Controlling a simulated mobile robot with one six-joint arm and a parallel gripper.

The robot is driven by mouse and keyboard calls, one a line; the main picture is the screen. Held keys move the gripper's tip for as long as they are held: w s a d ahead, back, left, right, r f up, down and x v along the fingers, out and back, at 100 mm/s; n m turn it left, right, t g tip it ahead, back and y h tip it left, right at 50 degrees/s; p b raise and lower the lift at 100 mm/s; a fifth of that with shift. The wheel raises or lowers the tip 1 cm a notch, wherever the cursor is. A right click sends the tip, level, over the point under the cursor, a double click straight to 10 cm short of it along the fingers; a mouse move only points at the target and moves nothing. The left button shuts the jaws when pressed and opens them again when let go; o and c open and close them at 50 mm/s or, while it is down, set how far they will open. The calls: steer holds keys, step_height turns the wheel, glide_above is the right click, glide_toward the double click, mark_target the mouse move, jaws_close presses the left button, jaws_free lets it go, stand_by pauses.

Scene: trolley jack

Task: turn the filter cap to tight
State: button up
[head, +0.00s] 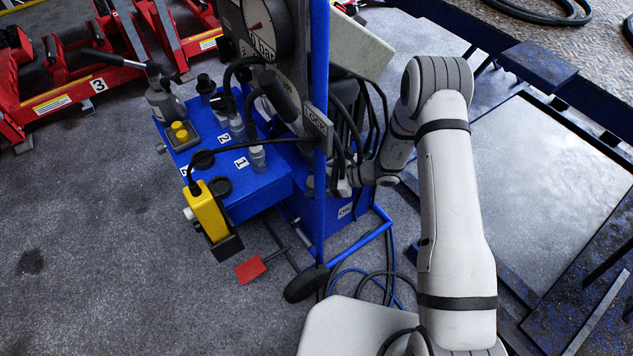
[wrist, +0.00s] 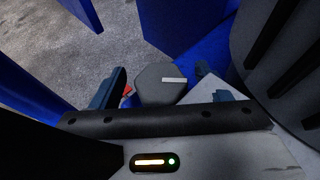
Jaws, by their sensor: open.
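The filter cap (wrist: 155,88) is a dark grey, many-sided cap in the middle of the wrist view. A pale bar mark on its face runs from its middle to its right edge. My gripper (wrist: 166,93) is open, with one blue-grey finger left of the cap and the other to its right. I cannot tell whether either finger touches the cap. The cap's lower edge is hidden by my gripper's body. In the head view my gripper (head: 343,186) is low beside the blue machine, partly behind its upright post, and the cap is hidden there.
The blue machine (head: 265,190) carries hoses, a gauge (head: 267,28) and a yellow hand control (head: 207,212). Its blue post (head: 319,120) stands close to my gripper. A red pedal (head: 251,268) and loose cables lie low in front. Grey floor is clear at left.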

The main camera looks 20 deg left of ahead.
steer(key=shift+a+f, duration=0.1)
steer(key=shift+a, duration=0.15)
steer(key=c, duration=0.9)
steer(key=shift+d, duration=0.25)
steer(key=shift+c, duration=0.3)
steer(key=shift+a, duration=0.2)
steer(key=shift+s+m+t, duration=0.1)
steer(key=shift+m+t, duration=0.2)
